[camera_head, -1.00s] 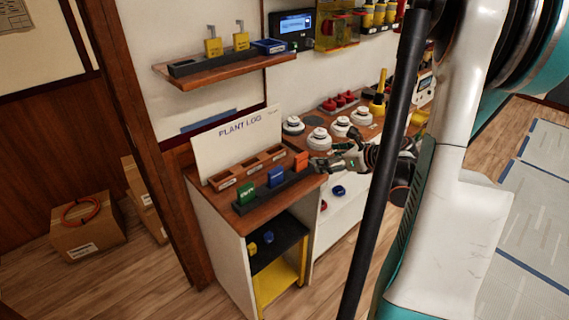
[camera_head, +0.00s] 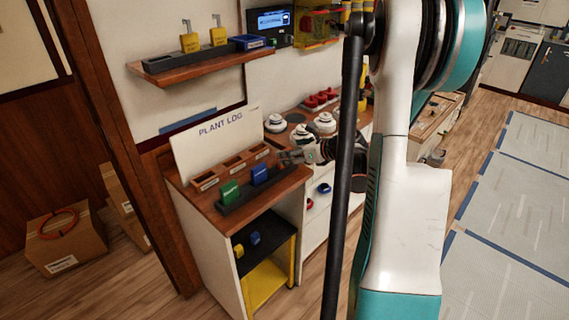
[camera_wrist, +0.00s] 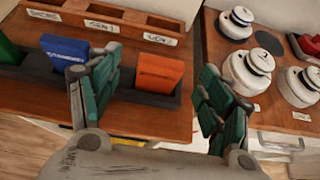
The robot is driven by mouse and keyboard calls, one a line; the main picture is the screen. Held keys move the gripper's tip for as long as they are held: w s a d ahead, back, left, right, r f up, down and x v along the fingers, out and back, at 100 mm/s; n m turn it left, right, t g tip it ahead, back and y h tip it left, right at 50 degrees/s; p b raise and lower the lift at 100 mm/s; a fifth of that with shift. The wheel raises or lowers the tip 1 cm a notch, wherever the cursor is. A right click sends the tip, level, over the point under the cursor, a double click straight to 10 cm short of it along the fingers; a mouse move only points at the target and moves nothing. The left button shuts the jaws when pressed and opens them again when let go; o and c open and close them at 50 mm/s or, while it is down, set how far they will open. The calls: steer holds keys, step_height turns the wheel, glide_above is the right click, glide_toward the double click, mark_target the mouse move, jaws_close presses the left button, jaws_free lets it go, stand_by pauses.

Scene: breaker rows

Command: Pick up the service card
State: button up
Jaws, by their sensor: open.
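A black rack (camera_head: 232,206) on the wooden counter holds a green card (camera_head: 230,192) and a blue card (camera_head: 260,174), both upright. The wrist view shows the same rack (camera_wrist: 120,91) with the blue card (camera_wrist: 65,50), part of the green card (camera_wrist: 8,48), and an orange card (camera_wrist: 160,73) in its right end. The lettering is too small to tell which is the service card. My gripper (camera_head: 287,157) is open at the rack's right end and hides the orange card in the head view. In the wrist view my gripper's fingers (camera_wrist: 158,80) stand apart either side of the orange card.
A wooden tray (camera_head: 231,166) with labelled slots lies behind the rack, before a white Plant Log board (camera_head: 215,140). White round knobs (camera_wrist: 248,70) stand on the counter to the right. A wall shelf (camera_head: 200,66) with yellow padlocks hangs above. Boxes (camera_head: 65,240) sit on the floor at left.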

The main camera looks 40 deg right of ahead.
steer(key=b+x, duration=0.1)
steer(key=x, duration=0.2)
steer(key=shift+w+d, duration=0.1)
steer(key=shift+w, duration=0.1)
steer(key=c, duration=1.1)
steer(key=shift+c, duration=0.2)
steer(key=shift+r, duration=0.15)
